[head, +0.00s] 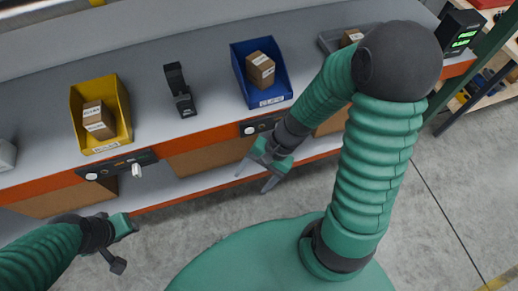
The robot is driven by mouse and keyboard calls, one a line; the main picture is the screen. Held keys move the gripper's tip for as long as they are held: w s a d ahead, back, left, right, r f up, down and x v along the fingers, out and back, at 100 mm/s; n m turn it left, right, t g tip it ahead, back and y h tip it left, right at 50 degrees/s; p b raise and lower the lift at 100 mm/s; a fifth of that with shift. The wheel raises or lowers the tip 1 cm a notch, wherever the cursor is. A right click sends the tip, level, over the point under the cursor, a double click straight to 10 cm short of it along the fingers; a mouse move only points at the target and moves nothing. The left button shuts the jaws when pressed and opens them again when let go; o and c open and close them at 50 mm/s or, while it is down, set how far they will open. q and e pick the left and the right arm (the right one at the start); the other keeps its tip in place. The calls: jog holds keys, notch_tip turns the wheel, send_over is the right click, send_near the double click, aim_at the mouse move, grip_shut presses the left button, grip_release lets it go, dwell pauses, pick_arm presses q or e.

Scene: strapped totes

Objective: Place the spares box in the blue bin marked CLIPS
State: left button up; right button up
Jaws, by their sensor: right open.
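The blue bin (236,66) stands on the grey bench top, its front label reading roughly CLIPS. A brown carton (260,71) with a white label sits inside it. Another brown carton (98,121) sits in a yellow bin (122,91), and a third (351,37) shows at the back right. The carton labels are too small to read, so I cannot tell which is the spares box. My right gripper (254,181) is open and empty, in front of the bench edge below the blue bin. My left gripper (127,248) is at the lower left, away from the boxes; its jaw state is unclear.
A black scanner-like device (179,90) stands between the bins. A dark device with a green display (460,32) is at the far right. Bare bench top lies between these things.

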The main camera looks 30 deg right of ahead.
notch_tip(320, 180, up, 5)
jog(key=w+d+n+t+h, duration=0.2)
jog(key=n+h, duration=0.4)
jog(key=n, duration=0.5)
jog(key=shift+w+d, duration=0.2)
jog(key=shift+d, duration=0.1)
jog(key=shift+d, duration=0.25)
